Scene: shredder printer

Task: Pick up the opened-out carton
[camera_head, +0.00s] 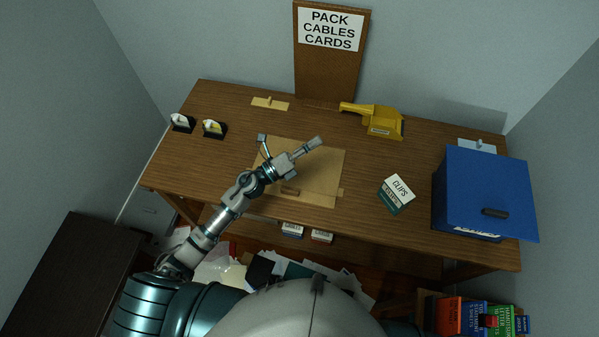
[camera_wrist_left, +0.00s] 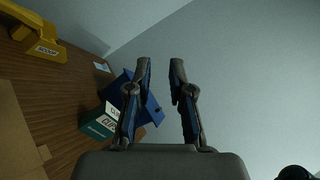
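The opened-out carton (camera_head: 323,174) is a flat tan sheet lying on the wooden desk, left of its middle. A corner of it shows at the left edge of the left wrist view (camera_wrist_left: 18,140). My left gripper (camera_head: 317,143) is over the carton in the head view, its arm crossing the sheet and hiding part of it. In the left wrist view its two fingers (camera_wrist_left: 161,75) stand apart with nothing between them. I cannot tell its exact height above the sheet. My right gripper is not in view.
A clips box (camera_head: 396,194) stands right of the carton. A blue bin (camera_head: 485,190) is at the desk's right end. Two small black holders (camera_head: 213,129) are at the left. A sign board (camera_head: 331,50) stands at the back.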

